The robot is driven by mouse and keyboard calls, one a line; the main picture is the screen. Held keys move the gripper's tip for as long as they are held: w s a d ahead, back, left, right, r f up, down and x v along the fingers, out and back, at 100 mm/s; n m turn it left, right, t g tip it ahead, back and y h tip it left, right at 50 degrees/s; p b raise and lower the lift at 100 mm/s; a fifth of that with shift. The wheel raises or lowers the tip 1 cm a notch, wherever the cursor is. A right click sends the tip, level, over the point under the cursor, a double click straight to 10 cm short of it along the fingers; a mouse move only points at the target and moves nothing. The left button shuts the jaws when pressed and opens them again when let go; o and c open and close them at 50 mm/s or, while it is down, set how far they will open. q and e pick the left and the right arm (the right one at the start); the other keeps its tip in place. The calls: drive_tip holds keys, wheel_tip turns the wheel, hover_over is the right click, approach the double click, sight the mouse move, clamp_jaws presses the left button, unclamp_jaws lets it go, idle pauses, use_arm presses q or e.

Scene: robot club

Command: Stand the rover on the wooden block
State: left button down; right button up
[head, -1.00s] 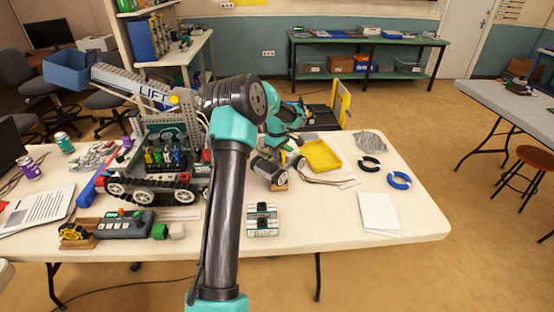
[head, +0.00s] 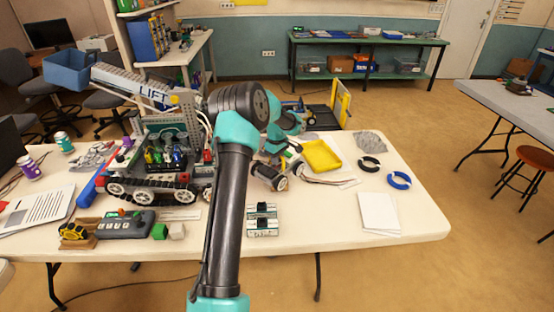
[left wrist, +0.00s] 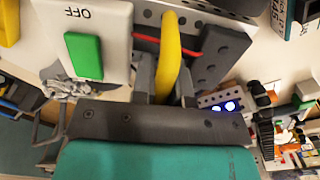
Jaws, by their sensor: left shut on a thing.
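The rover (head: 266,176) is a small dark body with pale-hubbed wheels near the middle of the table in the head view. In the left wrist view my left gripper (left wrist: 166,82) is shut on the rover's yellow curved handle (left wrist: 171,45). Beside the handle is a white panel marked OFF with a green switch (left wrist: 83,55). My own arm crosses the head view and partly covers the gripper there. The wooden block cannot be made out now; the rover seems to cover it. I cannot tell whether the rover touches it. My right gripper is not in view.
A yellow tray (head: 322,156) lies just right of the rover. The tracked LIFT robot (head: 165,150) stands to the left. A small green-and-white board (head: 262,220) lies in front.

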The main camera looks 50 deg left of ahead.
use_arm(q)
drive_tip(key=shift+f, duration=0.5)
idle(0.3)
drive_tip(key=c, duration=1.1)
unclamp_jaws()
wheel_tip(320, 180, up, 13)
drive_tip(key=shift+s+r, duration=0.1)
